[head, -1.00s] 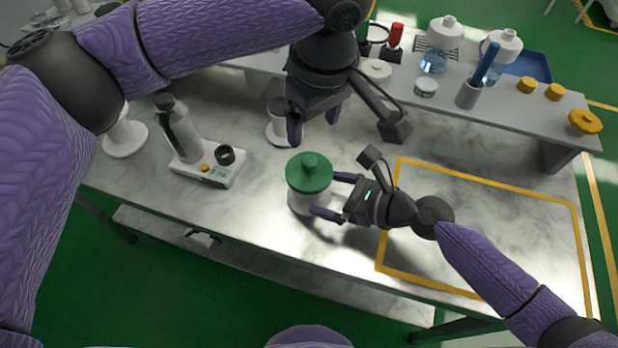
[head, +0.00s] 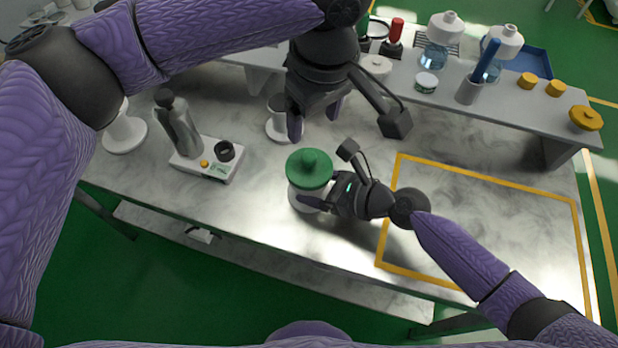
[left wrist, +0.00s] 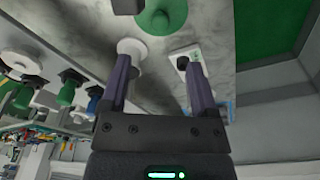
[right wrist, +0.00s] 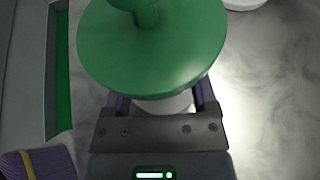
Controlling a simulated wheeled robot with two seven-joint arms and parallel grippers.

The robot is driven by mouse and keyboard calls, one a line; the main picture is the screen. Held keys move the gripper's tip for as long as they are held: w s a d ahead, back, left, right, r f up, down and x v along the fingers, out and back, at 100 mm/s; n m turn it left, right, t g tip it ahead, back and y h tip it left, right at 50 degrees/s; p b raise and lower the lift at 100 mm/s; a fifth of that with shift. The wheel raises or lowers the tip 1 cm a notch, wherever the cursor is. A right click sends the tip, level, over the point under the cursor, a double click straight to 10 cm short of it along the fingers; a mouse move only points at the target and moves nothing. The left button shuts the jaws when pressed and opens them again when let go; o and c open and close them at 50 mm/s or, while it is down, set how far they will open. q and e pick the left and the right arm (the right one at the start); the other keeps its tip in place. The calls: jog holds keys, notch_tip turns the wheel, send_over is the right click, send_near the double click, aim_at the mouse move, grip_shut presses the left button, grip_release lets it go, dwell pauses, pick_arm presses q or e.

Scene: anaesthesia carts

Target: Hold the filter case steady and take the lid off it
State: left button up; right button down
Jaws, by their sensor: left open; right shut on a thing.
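The filter case (head: 303,199) is a pale, round container standing upright on the marble-look bench. Its green lid (head: 309,169), with a round knob on top, sits on it. The lid also fills the top of the right wrist view (right wrist: 150,45). My right gripper (head: 312,194) is shut on the case's body below the lid, with a finger on each side in the right wrist view. My left gripper (head: 315,118) is open and empty, above and behind the lid. In the left wrist view the lid (left wrist: 160,14) shows at the top, beyond the open fingers.
A small scale (head: 208,165) with a grey bottle (head: 178,125) stands left of the case. A white stand (head: 277,130) is behind it. A raised shelf (head: 520,105) at the back holds bottles and yellow lids.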

aim_at(309, 156)
pick_arm(q)
jog(key=f+n, duration=0.3)
jog(key=f+n+g+h, duration=0.1)
jog(key=f+n, duration=0.2)
jog(key=w+f+n+h, duration=0.1)
jog(key=f+n, duration=0.2)
jog(key=f, duration=0.1)
jog(key=shift+a, duration=0.35)
grip_shut()
jog(key=shift+r, duration=0.3)
dwell(0.8)
jog(key=shift+r, duration=0.9)
